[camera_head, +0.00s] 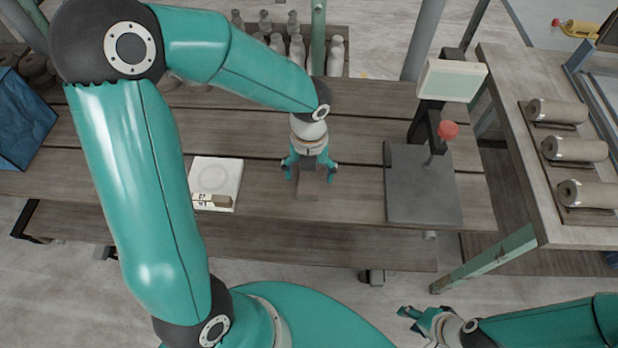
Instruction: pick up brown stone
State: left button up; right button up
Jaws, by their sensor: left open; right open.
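A brown block (308,188), which looks like the brown stone, lies on the wooden table. My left gripper (309,174) is open over it, with one teal finger on each side. I cannot tell whether the fingers touch it, and the gripper hides its far end. Another small brown piece (212,200) lies at the front of a white scale (229,172), left of the gripper. My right gripper (412,314) is open and empty at the bottom right, in front of the table and well away from the block.
A grey stand (411,204) with a red knob and a pale screen is on the right of the table (357,205). Bottles (335,57) stand at the back. A side table (517,190) holds brown cylinders (580,150). A blue bag (20,118) is at left.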

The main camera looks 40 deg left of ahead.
aim_at(309, 177)
pick_arm(q)
jog(key=shift+f, duration=0.55)
jog(key=c, duration=1.5)
jog(key=shift+o, duration=0.2)
jog(key=shift+r, duration=0.1)
notch_tip(309, 177, up, 20)
jog(key=p, duration=0.1)
